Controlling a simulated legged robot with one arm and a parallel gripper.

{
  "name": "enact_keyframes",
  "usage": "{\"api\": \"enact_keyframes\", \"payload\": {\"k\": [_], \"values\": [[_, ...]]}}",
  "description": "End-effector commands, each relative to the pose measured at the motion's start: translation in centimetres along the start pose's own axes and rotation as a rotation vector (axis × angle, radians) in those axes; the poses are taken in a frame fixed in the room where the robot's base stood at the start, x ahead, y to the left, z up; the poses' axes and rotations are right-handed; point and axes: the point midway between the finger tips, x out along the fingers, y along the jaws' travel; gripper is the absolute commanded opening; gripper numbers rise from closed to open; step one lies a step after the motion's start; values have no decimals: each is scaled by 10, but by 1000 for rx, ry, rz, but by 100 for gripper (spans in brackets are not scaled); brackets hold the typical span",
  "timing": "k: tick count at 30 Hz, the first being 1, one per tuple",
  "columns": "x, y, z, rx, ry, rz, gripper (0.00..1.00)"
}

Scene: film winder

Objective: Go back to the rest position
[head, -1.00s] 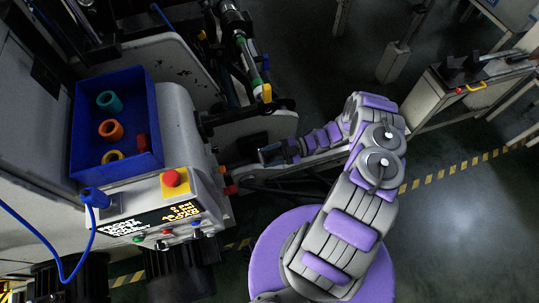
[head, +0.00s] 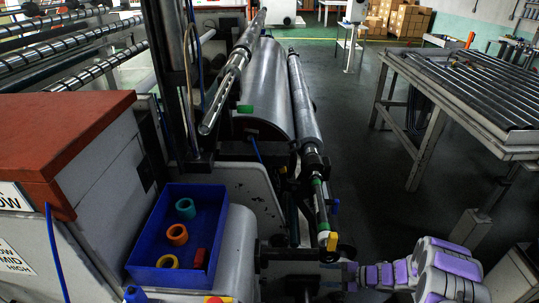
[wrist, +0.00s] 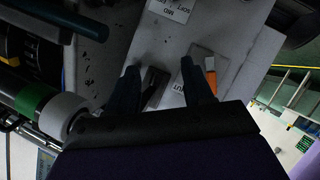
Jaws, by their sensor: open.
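My gripper (wrist: 160,85) shows in the wrist view with its two dark fingers apart. It is open and I see nothing held between them. Beyond the fingertips is a pale machine panel (wrist: 165,55) with small printed labels, a dark piece between the fingers, and an orange-tipped part (wrist: 210,70) near the right finger. How far the fingers are from these parts I cannot tell. In the head view my purple and grey arm reaches in from the lower right, with the gripper end (head: 333,274) beside the machine, small and dark.
A blue bin (head: 215,228) holds teal, orange and yellow rings and a red piece. The film roller (head: 265,95) and a shaft with a yellow end (head: 325,220) lie behind. A roller table (head: 470,90) stands right, with open floor between.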

Motion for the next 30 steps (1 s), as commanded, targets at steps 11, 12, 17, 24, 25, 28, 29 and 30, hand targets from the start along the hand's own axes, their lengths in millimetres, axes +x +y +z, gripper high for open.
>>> {"api": "enact_keyframes", "payload": {"k": [11,12,17,24,25,28,29,30], "values": [[-64,132,25,33,-546,140,51],[-74,145,24,45,-605,161,51],[-117,190,7,105,-819,261,51],[-181,227,-43,250,-1085,423,51],[-188,227,-51,275,-1115,442,51],[-211,227,-79,361,-1202,509,51],[-217,227,-89,386,-1222,529,51],[-225,224,-101,427,-1254,552,51]]}}
